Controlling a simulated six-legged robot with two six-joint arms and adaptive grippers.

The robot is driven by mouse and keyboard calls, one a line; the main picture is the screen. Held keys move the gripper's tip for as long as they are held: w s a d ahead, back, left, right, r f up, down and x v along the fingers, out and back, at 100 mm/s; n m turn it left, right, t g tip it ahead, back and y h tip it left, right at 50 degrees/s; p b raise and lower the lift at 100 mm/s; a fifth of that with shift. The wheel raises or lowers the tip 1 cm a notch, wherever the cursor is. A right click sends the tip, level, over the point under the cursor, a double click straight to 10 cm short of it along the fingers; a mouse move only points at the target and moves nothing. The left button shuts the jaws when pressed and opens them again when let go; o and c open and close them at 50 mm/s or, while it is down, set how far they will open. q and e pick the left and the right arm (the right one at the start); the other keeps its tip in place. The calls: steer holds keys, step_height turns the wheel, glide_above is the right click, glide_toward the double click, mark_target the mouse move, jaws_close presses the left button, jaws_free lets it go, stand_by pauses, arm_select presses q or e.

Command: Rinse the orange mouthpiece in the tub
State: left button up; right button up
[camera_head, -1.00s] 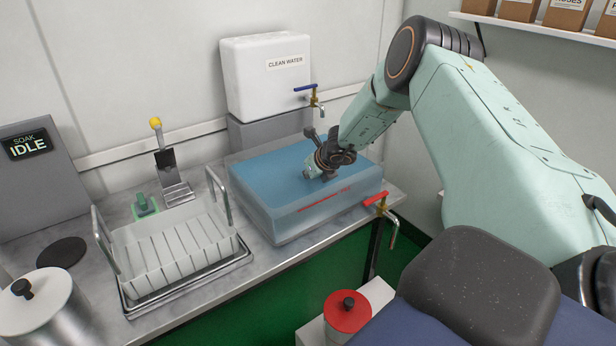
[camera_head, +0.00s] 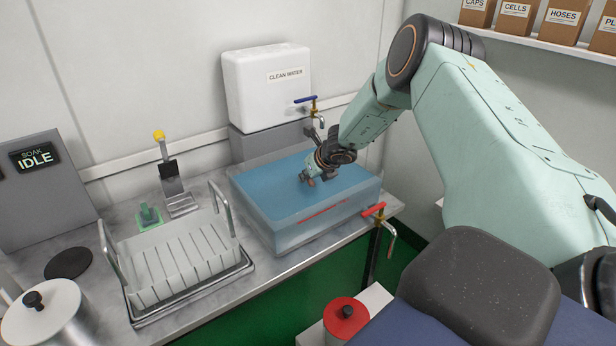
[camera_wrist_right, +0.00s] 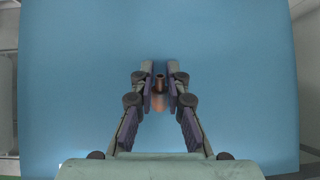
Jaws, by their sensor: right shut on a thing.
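The tub (camera_head: 300,236) is clear-walled, filled with blue water, and has a red line on its front. My right gripper (camera_head: 306,179) is over the tub, pointing down toward the water. In the right wrist view, my right gripper (camera_wrist_right: 160,82) is shut on the small orange mouthpiece (camera_wrist_right: 159,84), held upright between the fingertips against the blue water. I cannot tell how deep it sits in the water. My left gripper is not in view.
A white clean-water tank (camera_head: 262,98) with a blue-handled tap stands behind the tub. A red-handled tap (camera_head: 374,209) sticks out at the tub's right front. A white drying rack (camera_head: 180,262) stands to the left. A red-lidded container (camera_head: 346,316) is in front below.

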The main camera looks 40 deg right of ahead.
steer(key=shift+r+p, duration=4.6)
steer(key=shift+r, duration=0.45)
steer(key=shift+f, duration=0.15)
steer(key=shift+a, duration=0.15)
